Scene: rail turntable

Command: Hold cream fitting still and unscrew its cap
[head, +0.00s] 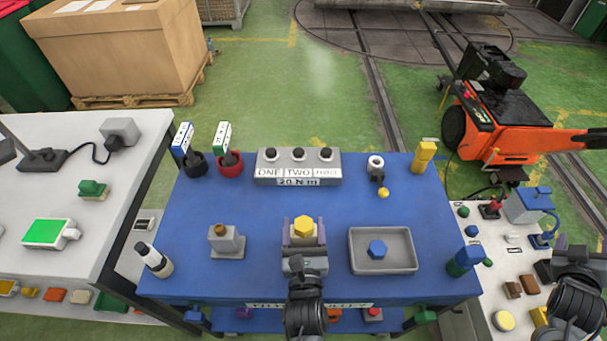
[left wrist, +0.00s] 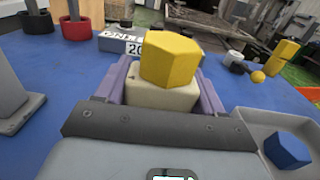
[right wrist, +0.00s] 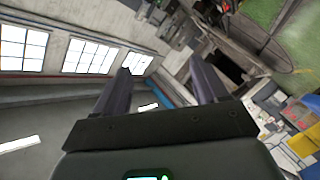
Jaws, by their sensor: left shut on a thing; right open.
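The cream fitting (left wrist: 160,97) stands upright between the purple fingers of my left gripper (head: 303,232), which is shut on it. Its yellow hexagonal cap (head: 303,224) sits on top and shows large in the left wrist view (left wrist: 169,62). Most of the fitting is hidden in the head view by the gripper. My right gripper (right wrist: 157,92) is open and empty in the right wrist view, pointing away from the table.
A grey tray (head: 412,268) with a blue hexagonal piece (head: 377,250) is right of the fitting. A grey block (head: 227,242) stands left. Behind is a labelled three-knob box (head: 298,167). A blue-and-green piece (head: 464,261) stands at the right edge. Blue tabletop is bare between them.

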